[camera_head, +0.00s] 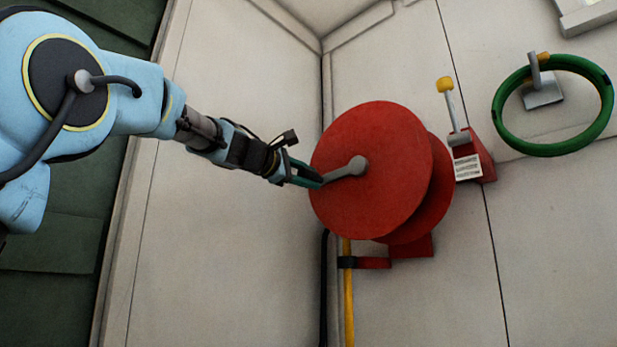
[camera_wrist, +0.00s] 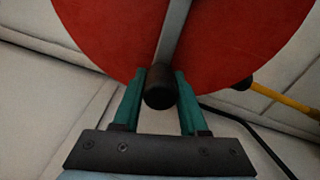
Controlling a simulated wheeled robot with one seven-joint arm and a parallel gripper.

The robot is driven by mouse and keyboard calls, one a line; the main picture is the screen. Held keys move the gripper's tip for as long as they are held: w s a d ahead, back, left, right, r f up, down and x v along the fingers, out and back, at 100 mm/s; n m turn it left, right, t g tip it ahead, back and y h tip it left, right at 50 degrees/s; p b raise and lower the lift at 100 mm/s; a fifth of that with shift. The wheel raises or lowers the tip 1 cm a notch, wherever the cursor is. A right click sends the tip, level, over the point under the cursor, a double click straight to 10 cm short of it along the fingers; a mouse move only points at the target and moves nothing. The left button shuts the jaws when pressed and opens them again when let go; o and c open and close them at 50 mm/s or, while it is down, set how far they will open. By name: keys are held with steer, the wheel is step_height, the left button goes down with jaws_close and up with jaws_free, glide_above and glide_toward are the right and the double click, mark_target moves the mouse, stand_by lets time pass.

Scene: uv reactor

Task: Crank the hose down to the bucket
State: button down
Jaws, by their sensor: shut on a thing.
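A red hose reel (camera_head: 372,170) is mounted on the wall in the head view, and its red disc (camera_wrist: 110,35) fills the top of the wrist view. A grey crank arm (camera_head: 345,170) runs from the disc's hub toward the lower left. The crank ends in a dark knob (camera_wrist: 160,91) in the wrist view. My gripper (camera_head: 305,175) is at the crank's outer end, its green fingers shut on the knob from both sides. A yellow hose (camera_head: 348,300) hangs below the reel, past a dark collar. No bucket shows in either view.
A red box with a grey lever (camera_head: 457,110) and yellow knob is on the wall right of the reel. A green hose ring (camera_head: 500,125) hangs from a wall hook farther right. A black cable (camera_head: 324,290) runs down near the wall corner.

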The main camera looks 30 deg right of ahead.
steer(key=shift+c, duration=2.2)
jaws_free()
steer(key=shift+a, duration=0.1)
steer(key=b+v, duration=0.3)
steer(key=v, duration=0.7)
steer(key=shift+a, duration=0.3)
